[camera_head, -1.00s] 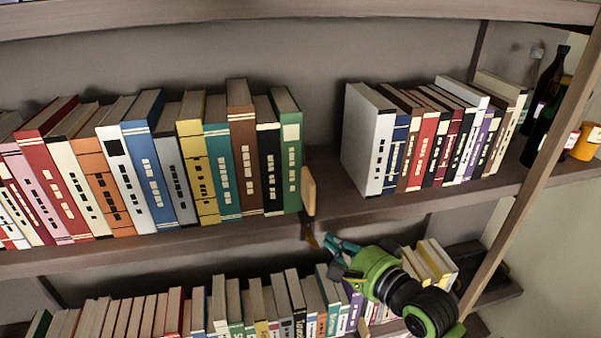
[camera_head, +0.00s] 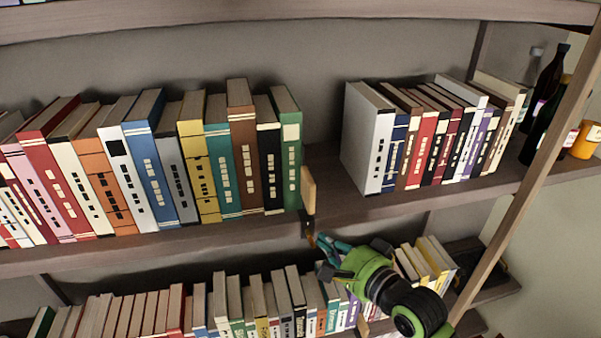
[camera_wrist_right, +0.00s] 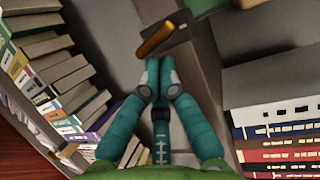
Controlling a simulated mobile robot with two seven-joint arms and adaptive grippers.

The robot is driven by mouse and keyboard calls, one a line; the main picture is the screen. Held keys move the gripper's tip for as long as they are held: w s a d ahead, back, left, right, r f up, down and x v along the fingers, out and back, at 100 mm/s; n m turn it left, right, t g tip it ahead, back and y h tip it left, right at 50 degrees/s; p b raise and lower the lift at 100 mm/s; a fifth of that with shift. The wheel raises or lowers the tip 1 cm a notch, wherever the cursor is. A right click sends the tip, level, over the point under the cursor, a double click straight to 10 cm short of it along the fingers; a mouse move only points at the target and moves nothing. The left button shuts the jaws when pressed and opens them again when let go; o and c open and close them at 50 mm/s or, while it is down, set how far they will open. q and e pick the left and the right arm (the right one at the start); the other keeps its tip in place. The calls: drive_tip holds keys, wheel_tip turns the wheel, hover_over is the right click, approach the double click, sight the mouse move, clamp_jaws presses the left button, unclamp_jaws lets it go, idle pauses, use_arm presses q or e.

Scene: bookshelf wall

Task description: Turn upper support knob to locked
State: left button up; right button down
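A small amber-brown knob (camera_head: 310,238) hangs under the front edge of the upper shelf, below a pale wooden upright piece (camera_head: 308,191). In the right wrist view the knob (camera_wrist_right: 157,38) is an elongated amber bar, lying slanted just beyond my fingertips. My right gripper (camera_head: 322,241) reaches up from the lower right. Its two teal fingers (camera_wrist_right: 159,62) meet at the tips, with nothing visible between them. The tips are beside the knob's near end; I cannot tell whether they touch it. My left gripper is out of view.
The upper shelf (camera_head: 255,226) holds books on both sides of the wooden piece. Lower books (camera_head: 297,300) stand close beneath my right gripper. A slanted wooden post (camera_head: 523,205) rises at right, near dark bottles (camera_head: 541,120) and an orange jar (camera_head: 587,141).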

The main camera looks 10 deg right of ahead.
drive_tip(key=shift+a, duration=0.2)
drive_tip(key=shift+d+p, duration=0.3)
drive_tip(key=shift+d, duration=1.75)
